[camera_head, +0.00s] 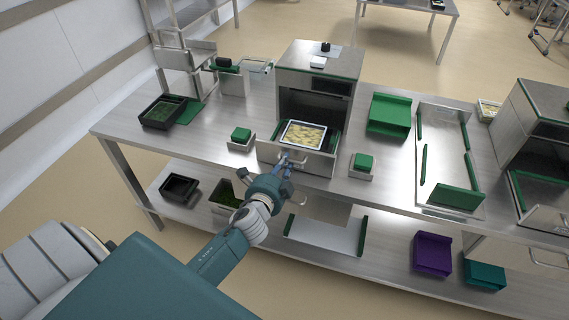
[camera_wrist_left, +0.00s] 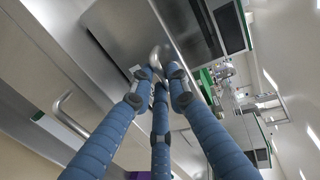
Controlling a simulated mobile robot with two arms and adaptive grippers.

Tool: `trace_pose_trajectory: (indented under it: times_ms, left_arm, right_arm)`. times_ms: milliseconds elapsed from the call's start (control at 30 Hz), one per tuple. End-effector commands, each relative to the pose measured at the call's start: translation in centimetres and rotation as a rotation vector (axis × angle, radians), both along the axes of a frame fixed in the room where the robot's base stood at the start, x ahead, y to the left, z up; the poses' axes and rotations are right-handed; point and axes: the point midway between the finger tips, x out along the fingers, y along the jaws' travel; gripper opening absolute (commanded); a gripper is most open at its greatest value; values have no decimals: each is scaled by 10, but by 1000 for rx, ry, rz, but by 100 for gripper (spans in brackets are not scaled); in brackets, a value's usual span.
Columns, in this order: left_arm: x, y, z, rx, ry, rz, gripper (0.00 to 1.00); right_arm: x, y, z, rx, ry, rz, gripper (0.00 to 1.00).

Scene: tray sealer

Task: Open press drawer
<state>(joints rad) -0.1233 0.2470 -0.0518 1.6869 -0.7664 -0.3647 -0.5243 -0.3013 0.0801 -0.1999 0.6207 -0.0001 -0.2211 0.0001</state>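The press (camera_head: 315,90) is a steel box with green trim on the worktable. Its drawer (camera_head: 318,167) stands out from the front, and a tray of pale yellow food (camera_head: 303,136) lies in it. My left gripper (camera_head: 287,161) is at the drawer's front. In the left wrist view its blue fingers (camera_wrist_left: 160,80) close around the curved metal drawer handle (camera_wrist_left: 156,56). The fingers hide part of the handle. My right gripper is in neither view.
Small green blocks (camera_head: 241,135) (camera_head: 364,162) sit in holders on both sides of the drawer. A green box (camera_head: 390,115) stands to the right. A second press (camera_head: 535,115) is at the far right. The lower shelf holds a purple bin (camera_head: 432,254) and a teal bin (camera_head: 484,276).

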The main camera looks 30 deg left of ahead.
Motion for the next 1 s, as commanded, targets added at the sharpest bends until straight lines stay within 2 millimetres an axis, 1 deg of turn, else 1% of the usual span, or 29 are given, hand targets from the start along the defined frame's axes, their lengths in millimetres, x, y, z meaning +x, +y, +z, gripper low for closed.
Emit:
trace_pose_trajectory:
  times_ms: [33, 67, 100, 367, 467, 567, 800, 900, 1000]
  left_arm:
    - [0, 0, 0, 1, -1, 0, 25]
    - [0, 0, 0, 1, -1, 0, 31]
    - [0, 0, 0, 1, -1, 0, 34]
    - [0, 0, 0, 1, 0, 0, 34]
    - [-6, -1, 0, 0, 2, 0, 34]
    - [-19, -4, 2, -1, 3, 0, 34]
    - [-69, -16, 13, -1, 3, 0, 34]
    - [-87, -21, 18, 0, 3, 1, 34]
    - [-101, -24, 21, 0, 2, 1, 34]
  right_arm:
    - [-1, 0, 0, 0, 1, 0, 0]
    - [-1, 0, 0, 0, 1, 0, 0]
    - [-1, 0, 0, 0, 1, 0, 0]
    - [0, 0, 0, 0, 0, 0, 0]
    - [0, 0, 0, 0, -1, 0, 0]
    - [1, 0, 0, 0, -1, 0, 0]
    - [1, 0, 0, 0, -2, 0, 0]
    - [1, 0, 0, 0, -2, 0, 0]
    - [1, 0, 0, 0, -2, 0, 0]
